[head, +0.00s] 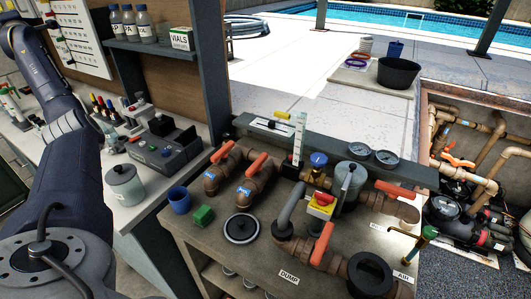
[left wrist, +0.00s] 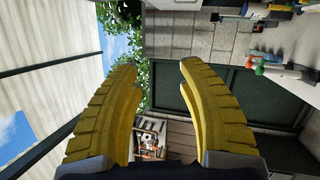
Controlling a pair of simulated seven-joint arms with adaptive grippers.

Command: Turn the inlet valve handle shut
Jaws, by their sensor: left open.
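Several orange valve handles sit on brown pipes on the bench in the head view: a back-left handle (head: 222,151), one beside it (head: 257,160), a right handle (head: 395,189) and a front handle (head: 321,244). The two left ones have small blue labels too small to read, so I cannot tell which is the inlet valve. My left arm rises along the left edge, well away from the handles; its gripper is outside the head view. In the left wrist view my left gripper (left wrist: 160,70) has its yellow fingers apart with nothing between them. My right gripper is not seen.
A red-and-yellow knob (head: 323,201), a black round lid (head: 241,228), a green block (head: 203,215) and a blue cup (head: 180,199) crowd the bench. A jar (head: 125,184) and a grey device (head: 165,150) stand on the left counter. A post (head: 211,70) rises between.

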